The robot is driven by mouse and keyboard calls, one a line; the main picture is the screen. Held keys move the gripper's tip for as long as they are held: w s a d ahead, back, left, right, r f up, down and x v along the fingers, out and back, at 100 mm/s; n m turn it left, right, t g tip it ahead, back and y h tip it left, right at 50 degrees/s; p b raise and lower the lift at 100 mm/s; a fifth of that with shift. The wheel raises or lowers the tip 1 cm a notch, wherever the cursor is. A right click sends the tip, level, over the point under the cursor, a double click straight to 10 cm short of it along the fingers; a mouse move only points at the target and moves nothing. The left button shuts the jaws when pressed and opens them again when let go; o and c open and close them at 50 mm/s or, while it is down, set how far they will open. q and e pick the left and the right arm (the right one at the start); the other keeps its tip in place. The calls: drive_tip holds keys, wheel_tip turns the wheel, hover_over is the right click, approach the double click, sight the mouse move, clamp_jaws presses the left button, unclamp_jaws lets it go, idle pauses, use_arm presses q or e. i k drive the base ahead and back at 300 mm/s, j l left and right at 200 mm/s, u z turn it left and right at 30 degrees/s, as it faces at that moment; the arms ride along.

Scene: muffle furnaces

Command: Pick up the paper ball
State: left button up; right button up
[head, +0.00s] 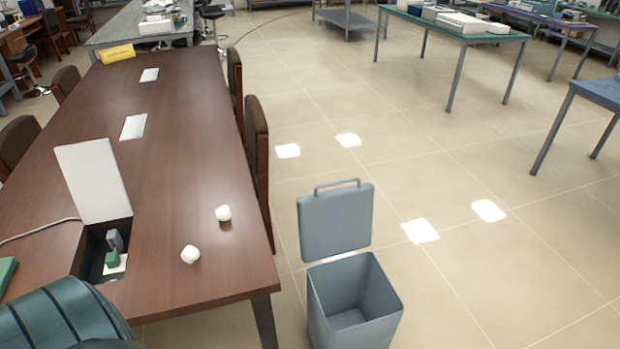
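Two small white crumpled paper balls lie on the brown wooden table (185,120) near its front right corner. One paper ball (223,213) is farther back, close to the right edge. The other paper ball (190,254) is nearer and a little to the left. They lie apart from each other, and nothing touches them. Neither of my grippers shows in the head view.
An open, empty-looking grey bin (355,302) with a raised lid (336,222) stands on the floor right of the table. A raised white flap (93,180) rises left of the balls, beside a recessed box. Chairs (257,165) line the table's right side. Teal ribbed thing (65,318) fills the lower left.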

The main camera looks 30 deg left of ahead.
sight(191, 254)
drive_tip(key=u, duration=1.95)
